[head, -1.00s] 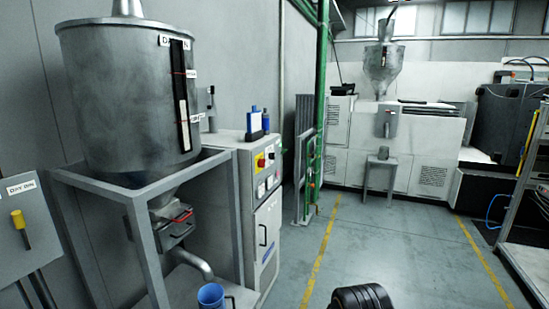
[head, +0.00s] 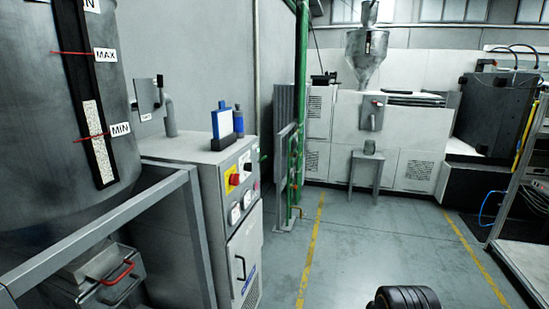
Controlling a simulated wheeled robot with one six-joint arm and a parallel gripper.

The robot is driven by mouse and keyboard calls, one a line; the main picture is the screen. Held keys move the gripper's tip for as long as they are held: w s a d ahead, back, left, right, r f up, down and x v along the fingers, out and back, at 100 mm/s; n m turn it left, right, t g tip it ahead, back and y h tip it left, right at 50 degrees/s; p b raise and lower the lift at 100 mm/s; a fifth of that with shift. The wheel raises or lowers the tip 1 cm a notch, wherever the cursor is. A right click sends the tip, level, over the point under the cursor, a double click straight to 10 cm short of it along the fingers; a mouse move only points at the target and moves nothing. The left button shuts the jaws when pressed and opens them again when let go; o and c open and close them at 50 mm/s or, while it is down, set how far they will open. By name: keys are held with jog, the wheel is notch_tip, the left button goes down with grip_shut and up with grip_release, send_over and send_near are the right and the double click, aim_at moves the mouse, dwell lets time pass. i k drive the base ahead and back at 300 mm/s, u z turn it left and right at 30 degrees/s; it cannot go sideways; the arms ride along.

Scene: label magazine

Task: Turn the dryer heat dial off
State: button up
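The grey dryer cabinet (head: 190,158) stands left of centre in the head view. Its control panel (head: 239,188) faces right and is seen at a steep angle. The panel carries a red knob on a yellow plate (head: 233,180) and several round white gauges or dials (head: 235,213). Which of these is the heat dial, and how it is set, is too small to tell. A dark, rounded ribbed part of my own arm (head: 404,298) shows at the bottom edge, right of centre. My gripper's fingers do not show.
A large steel hopper (head: 38,140) with MIN and MAX marks and its grey frame (head: 110,232) fill the left. The floor (head: 365,245) between the yellow lines is clear.

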aim_at(248, 166)
jog(key=u, duration=0.4)
jog(key=i, duration=1.4)
jog(key=u, duration=0.75)
